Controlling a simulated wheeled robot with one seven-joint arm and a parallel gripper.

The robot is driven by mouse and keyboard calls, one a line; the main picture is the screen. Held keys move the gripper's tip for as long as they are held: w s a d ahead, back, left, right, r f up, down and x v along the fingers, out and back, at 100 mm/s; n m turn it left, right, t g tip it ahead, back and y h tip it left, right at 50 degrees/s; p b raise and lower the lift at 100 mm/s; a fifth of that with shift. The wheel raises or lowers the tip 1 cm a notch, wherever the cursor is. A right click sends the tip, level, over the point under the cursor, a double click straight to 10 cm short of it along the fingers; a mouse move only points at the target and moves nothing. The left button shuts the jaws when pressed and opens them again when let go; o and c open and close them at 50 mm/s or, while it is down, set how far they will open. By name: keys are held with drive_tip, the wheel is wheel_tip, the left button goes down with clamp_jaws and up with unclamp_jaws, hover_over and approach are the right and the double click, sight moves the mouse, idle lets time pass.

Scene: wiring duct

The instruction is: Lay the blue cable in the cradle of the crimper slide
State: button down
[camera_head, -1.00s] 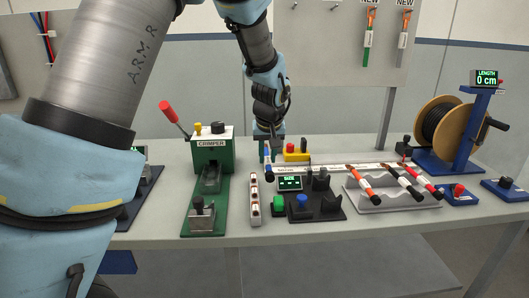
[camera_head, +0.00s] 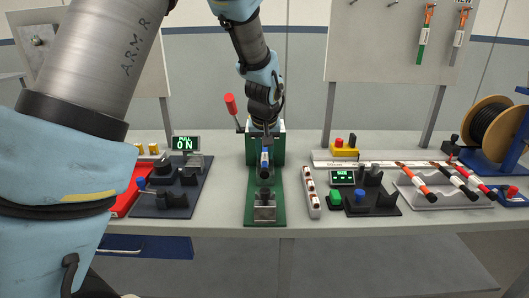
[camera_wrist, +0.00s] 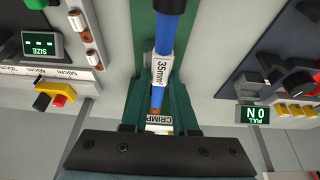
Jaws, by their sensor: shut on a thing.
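The blue cable (camera_wrist: 168,38) has a white 35mm² sleeve, a copper tip near the CRIMPER label and a dark far end. In the head view the blue cable (camera_head: 265,158) is above the green crimper's slide. My gripper (camera_head: 265,140) is shut on it, in front of the crimper (camera_head: 251,147). The cradle is mostly hidden behind the cable and gripper.
A rack with copper ends (camera_head: 310,192) and the SIZE station (camera_head: 362,192) stand right of the slide. The PULL station (camera_head: 172,195) stands left. The crimper's red handle (camera_head: 231,104) sticks up at its left. Stripped cables (camera_head: 445,188) lie far right.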

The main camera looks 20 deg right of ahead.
sight(265, 160)
drive_tip(key=shift+f+b, duration=3.15)
drive_tip(key=shift+f, duration=1.2)
drive_tip(key=c, duration=0.6)
unclamp_jaws()
drive_tip(key=shift+r, duration=0.1)
drive_tip(key=b+v, duration=0.2)
drive_tip(key=v, duration=0.8)
drive_tip(key=shift+s+r, duration=0.2)
drive_tip(key=shift+r, duration=0.15)
